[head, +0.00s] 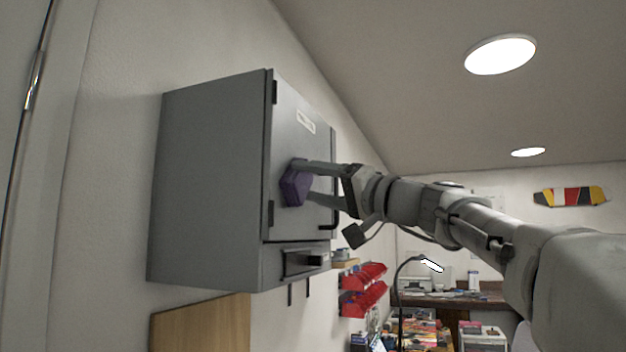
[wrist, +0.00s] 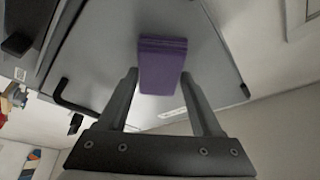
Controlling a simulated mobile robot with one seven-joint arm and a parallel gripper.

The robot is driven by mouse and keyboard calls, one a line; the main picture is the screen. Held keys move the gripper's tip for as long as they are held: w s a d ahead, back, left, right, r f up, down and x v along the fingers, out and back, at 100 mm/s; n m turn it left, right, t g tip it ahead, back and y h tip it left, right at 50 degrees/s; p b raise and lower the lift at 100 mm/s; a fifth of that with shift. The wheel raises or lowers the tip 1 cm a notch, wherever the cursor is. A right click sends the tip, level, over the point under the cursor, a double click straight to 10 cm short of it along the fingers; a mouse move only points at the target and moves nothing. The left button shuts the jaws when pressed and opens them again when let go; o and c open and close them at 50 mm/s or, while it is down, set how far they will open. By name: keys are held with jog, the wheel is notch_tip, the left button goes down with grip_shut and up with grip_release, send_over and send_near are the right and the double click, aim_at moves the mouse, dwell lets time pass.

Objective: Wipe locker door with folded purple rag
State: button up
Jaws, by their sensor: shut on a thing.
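A grey locker (head: 210,180) hangs on the wall, and its door (head: 300,135) is shut, with a small white label near the top and a dark handle at the lower right. The folded purple rag (head: 295,184) is at the door's surface, near its hinge side at mid height. My gripper (head: 308,182) is shut on the rag from the right. In the wrist view, the rag (wrist: 162,66) sits between the two fingers against the grey door (wrist: 105,45). Whether the rag's far face presses on the door is hidden.
A drawer-like compartment (head: 305,260) is under the door. Red bins (head: 362,290) hang on the wall below right. A desk lamp (head: 410,262) and a cluttered workbench (head: 450,298) stand further back. The door handle (wrist: 72,100) projects from the door.

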aim_at(299, 178)
jog(key=w, duration=0.1)
jog(key=w+d, duration=0.1)
jog(key=w, duration=0.2)
jog(key=shift+w+d+f, duration=0.1)
jog(key=shift+w+d, duration=0.05)
jog(key=shift+d, duration=0.1)
dwell(0.3)
jog(key=shift+s+a+b, duration=0.35)
jog(key=shift+s+b, duration=0.25)
jog(key=shift+s, duration=0.3)
jog(key=shift+s+a+b, duration=0.3)
jog(key=shift+s+b, duration=0.3)
jog(key=shift+s, duration=0.3)
jog(key=shift+s+a+b, duration=0.35)
jog(key=shift+s+b, duration=0.2)
jog(key=shift+s, duration=0.35)
jog(key=shift+s+a+b, duration=0.3)
jog(key=shift+s+b, duration=0.3)
jog(key=shift+s, duration=0.3)
jog(key=shift+d, duration=0.35)
jog(key=shift+s+d+b, duration=0.25)
jog(key=shift+s+d, duration=0.05)
jog(key=shift+d, duration=0.55)
jog(key=shift+s+d+b, duration=0.25)
jog(key=shift+s+d, duration=0.1)
jog(key=shift+d, duration=0.45)
jog(key=shift+s+d+b, duration=0.25)
jog(key=shift+s+d, duration=0.05)
jog(key=shift+d, duration=0.55)
